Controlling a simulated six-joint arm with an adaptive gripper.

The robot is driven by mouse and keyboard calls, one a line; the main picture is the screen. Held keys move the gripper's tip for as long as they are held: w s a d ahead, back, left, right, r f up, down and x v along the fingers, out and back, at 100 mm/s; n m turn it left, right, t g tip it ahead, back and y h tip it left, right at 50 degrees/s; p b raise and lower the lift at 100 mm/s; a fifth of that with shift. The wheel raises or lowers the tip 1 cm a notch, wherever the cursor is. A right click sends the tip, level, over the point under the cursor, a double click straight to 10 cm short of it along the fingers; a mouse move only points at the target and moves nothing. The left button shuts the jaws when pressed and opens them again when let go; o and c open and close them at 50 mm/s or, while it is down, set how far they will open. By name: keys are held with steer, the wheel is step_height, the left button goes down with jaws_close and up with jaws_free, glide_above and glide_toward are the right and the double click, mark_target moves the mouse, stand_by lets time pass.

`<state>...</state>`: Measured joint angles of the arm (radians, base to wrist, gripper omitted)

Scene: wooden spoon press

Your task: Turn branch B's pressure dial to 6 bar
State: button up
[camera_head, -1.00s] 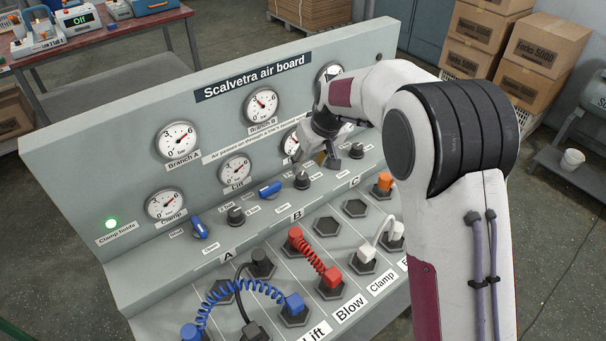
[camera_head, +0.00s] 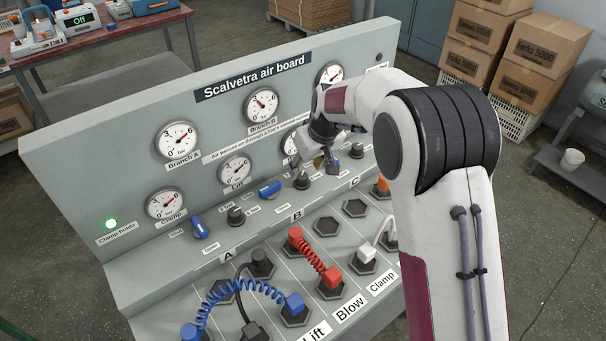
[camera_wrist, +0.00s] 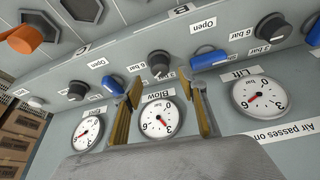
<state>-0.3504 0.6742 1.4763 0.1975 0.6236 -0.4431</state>
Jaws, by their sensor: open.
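Branch B's pressure dial is the black knob (camera_head: 302,180) behind the B label (camera_head: 297,216) on the board's ledge. In the wrist view this knob (camera_wrist: 160,62) stands just beyond the fingertips, between "3 bar" and "6 bar" labels. My gripper (camera_head: 325,162) is open and empty beside the knob, up and right of it in the head view. In the wrist view the fingers of my gripper (camera_wrist: 166,88) stand apart, pointing toward the knob, with no clear contact. The Branch B gauge (camera_head: 262,104) needle appears near 3.
Black knobs for A (camera_head: 236,215) and C (camera_head: 356,150) stand in the same row. Blue valve levers (camera_head: 270,189) sit between knobs. Coiled hoses, such as the red one (camera_head: 314,251), rise from the lower sockets. The gauge panel (camera_head: 60,165) stands behind the ledge.

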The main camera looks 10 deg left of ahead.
mark_target(302, 176)
steer(key=shift+x, duration=2.6)
steer(key=c, duration=1.1)
